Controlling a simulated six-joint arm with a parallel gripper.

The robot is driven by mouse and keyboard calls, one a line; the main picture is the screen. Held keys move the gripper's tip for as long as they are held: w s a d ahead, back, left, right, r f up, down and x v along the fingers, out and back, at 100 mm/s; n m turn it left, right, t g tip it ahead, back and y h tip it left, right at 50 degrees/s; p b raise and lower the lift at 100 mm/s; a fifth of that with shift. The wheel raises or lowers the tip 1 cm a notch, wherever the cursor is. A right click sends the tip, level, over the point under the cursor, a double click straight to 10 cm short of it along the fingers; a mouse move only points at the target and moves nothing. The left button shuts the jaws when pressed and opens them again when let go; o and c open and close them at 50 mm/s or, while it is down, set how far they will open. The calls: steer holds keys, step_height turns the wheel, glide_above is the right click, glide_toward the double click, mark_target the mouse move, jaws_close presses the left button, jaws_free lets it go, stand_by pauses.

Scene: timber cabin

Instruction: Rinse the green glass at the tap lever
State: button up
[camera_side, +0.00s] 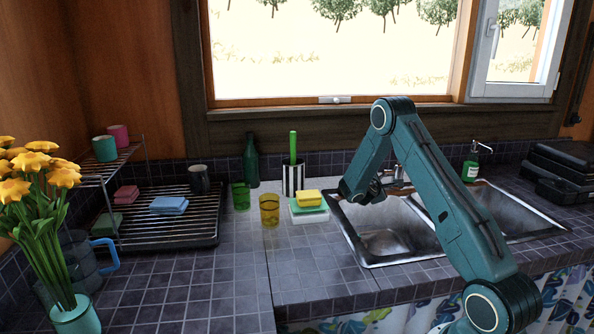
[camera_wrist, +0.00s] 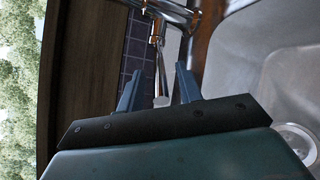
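The green glass (camera_side: 241,196) stands upright on the tiled counter, beside the drying rack and well left of my gripper. The chrome tap (camera_side: 396,174) is behind the sink, partly hidden by my arm. In the wrist view the tap (camera_wrist: 170,10) is at the top, and a slim metal part (camera_wrist: 157,58), which looks like its lever, shows in the gap between my fingers. My gripper (camera_wrist: 158,68) is open, its two fingers apart with no glass between them. In the side view my gripper (camera_side: 377,192) is by the tap, above the sink's back left edge; I cannot tell whether it touches.
An amber glass (camera_side: 269,210) stands right of the green one. A yellow sponge (camera_side: 308,198), a striped pot (camera_side: 292,178) and a green bottle (camera_side: 251,160) are close by. The double sink (camera_side: 385,243) is empty. The front left counter (camera_side: 215,290) is clear.

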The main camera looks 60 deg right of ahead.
steer(key=shift+d, duration=0.35)
jaws_close()
